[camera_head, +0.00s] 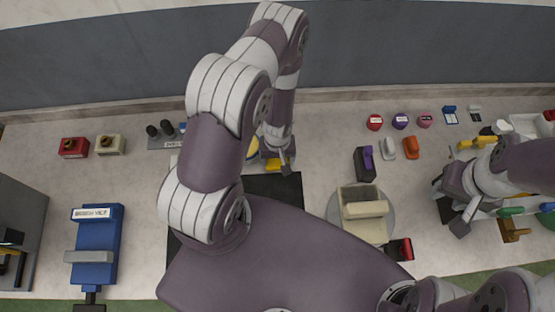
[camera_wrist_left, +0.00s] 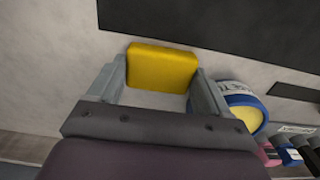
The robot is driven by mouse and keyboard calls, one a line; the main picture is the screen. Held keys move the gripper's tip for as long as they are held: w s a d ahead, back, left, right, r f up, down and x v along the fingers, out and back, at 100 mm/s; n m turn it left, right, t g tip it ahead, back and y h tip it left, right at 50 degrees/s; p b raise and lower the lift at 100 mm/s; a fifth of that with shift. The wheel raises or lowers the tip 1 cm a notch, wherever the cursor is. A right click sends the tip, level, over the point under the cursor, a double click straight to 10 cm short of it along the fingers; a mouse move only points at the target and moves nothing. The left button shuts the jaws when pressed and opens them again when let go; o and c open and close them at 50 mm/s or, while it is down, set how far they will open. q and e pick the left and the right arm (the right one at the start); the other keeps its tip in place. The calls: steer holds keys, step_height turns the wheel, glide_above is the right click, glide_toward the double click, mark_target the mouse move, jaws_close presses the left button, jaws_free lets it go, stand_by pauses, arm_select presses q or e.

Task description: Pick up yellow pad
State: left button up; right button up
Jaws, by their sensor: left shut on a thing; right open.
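The yellow pad (camera_wrist_left: 162,68) is a small block with rounded corners. In the left wrist view it sits between the two fingers of my left gripper (camera_wrist_left: 160,85), which is shut on it. In the head view the yellow pad (camera_head: 277,164) shows at the tip of my left gripper (camera_head: 281,158), by the far edge of the black mat. I cannot tell whether the pad touches the table. My right gripper (camera_head: 450,205) is open at the right side of the table, partly hidden by its own arm.
A round blue-rimmed container with a yellow top (camera_wrist_left: 242,112) stands close beside the left gripper. A black mat (camera_head: 278,187) lies in front. A round turntable (camera_head: 338,222) holds a beige block. A blue vice (camera_head: 95,240) stands at the left. Several small coloured items line the back right.

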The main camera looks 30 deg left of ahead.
mark_target(278, 160)
arm_select(q)
steer(key=shift+w+r+b, duration=0.15)
steer(key=shift+r+b, duration=0.15)
steer(key=shift+r, duration=0.15)
step_height(278, 160, up, 2)
steer(key=shift+r+b, duration=0.25)
steer(key=shift+b, duration=0.25)
steer(key=s+d+r+b, duration=0.2)
steer(key=s+d+r, duration=0.4)
steer(key=d, duration=0.4)
steer(key=shift+r, duration=0.8)
